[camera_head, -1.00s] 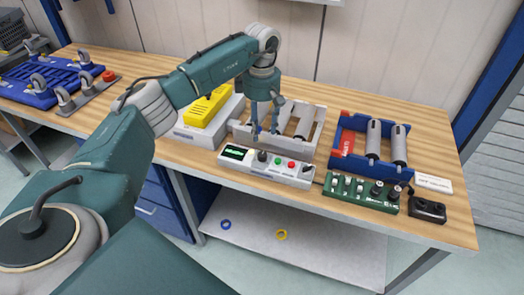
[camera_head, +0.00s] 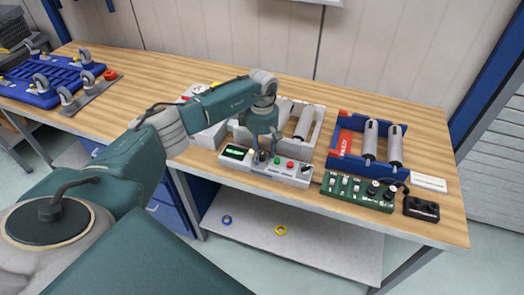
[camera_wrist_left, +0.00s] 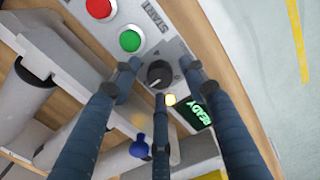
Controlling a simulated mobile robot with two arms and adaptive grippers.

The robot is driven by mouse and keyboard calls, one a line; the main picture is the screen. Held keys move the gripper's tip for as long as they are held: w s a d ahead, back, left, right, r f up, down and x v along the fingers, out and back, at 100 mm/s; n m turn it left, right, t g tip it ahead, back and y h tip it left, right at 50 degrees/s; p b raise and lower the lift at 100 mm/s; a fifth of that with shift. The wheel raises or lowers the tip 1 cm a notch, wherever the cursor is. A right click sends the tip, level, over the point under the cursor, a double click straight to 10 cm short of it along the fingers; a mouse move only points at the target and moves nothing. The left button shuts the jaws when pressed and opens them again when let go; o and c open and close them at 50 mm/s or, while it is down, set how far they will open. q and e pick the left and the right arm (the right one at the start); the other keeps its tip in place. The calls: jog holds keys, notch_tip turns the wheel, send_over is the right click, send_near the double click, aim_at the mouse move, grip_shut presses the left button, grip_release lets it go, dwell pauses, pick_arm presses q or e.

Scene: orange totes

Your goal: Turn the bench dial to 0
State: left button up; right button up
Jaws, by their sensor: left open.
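The bench dial is a dark round knob with a pale pointer line; it shows clearly in the left wrist view (camera_wrist_left: 158,74). It sits on a white control box (camera_head: 225,162) with a green-lit screen (camera_head: 236,152) that reads READY in the wrist view. My left gripper (camera_head: 262,157) is open, pointing down over the box. In the left wrist view (camera_wrist_left: 160,80) its three fingers stand around the dial, with gaps visible. The scale marks are too small to read. My right gripper is not in view.
Green and red buttons (camera_head: 290,164) sit beside the dial. A grey tray with rollers (camera_head: 318,138) stands behind. To the right are a green switch panel (camera_head: 345,199), a blue tray with rollers (camera_head: 343,167) and a black box (camera_head: 421,209). The bench's front edge is close.

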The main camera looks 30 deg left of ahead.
pick_arm(q)
grip_shut()
